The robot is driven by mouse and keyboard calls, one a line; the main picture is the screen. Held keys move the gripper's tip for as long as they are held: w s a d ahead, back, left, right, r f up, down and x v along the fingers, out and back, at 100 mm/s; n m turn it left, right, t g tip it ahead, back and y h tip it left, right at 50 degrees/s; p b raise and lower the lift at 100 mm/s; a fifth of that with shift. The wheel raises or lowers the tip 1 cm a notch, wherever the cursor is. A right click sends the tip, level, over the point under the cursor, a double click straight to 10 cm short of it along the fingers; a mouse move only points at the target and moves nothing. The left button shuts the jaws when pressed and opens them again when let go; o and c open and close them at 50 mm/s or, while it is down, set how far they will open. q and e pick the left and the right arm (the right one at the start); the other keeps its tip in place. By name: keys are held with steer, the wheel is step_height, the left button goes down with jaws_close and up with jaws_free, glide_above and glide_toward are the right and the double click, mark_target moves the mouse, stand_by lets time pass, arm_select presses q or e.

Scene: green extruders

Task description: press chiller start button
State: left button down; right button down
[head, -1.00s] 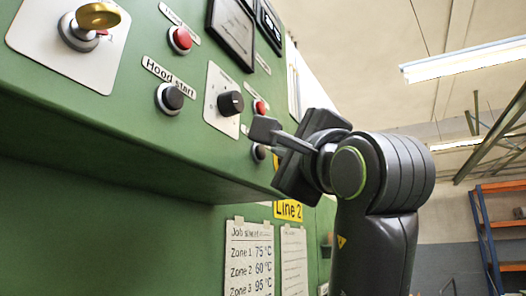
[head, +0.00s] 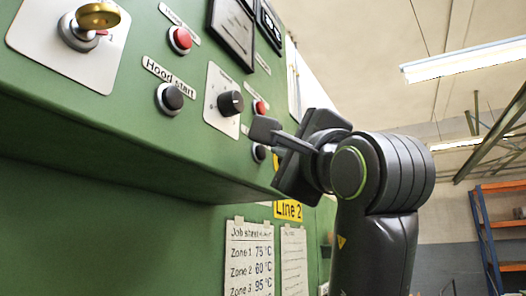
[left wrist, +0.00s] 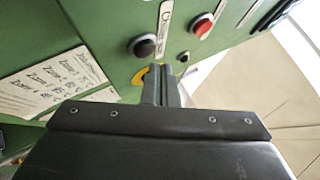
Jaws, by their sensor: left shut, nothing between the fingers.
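A black push button (head: 259,152) sits on the green panel, below a red button (head: 259,107), partly hidden by my gripper. In the left wrist view a black button (left wrist: 142,46) has a white label (left wrist: 165,20) beside it that seems to start with "C"; the rest is not readable. My left gripper (head: 266,130) is shut and empty. Its fingertips are close to the panel, near the black button; I cannot tell whether they touch anything. In the left wrist view the shut fingers (left wrist: 164,76) lie just below and right of that black button. My right gripper is not in view.
The green panel also carries a black knob (head: 231,103), a black "Hood start" button (head: 170,97), a red button (head: 180,40) and a yellow-handled switch (head: 97,16). The panel's lower edge overhangs a recessed face with a job sheet (head: 249,258). Open room lies to the right.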

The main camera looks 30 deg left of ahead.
arm_select(q)
steer(key=shift+a, duration=0.1)
steer(key=shift+a, duration=0.4)
steer(key=shift+a+b, duration=0.35)
steer(key=shift+b, duration=0.05)
stand_by(0.7)
steer(key=shift+d, duration=0.8)
steer(key=d, duration=0.5)
steer(key=shift+s, duration=0.15)
steer(key=shift+a, duration=0.1)
stand_by(0.9)
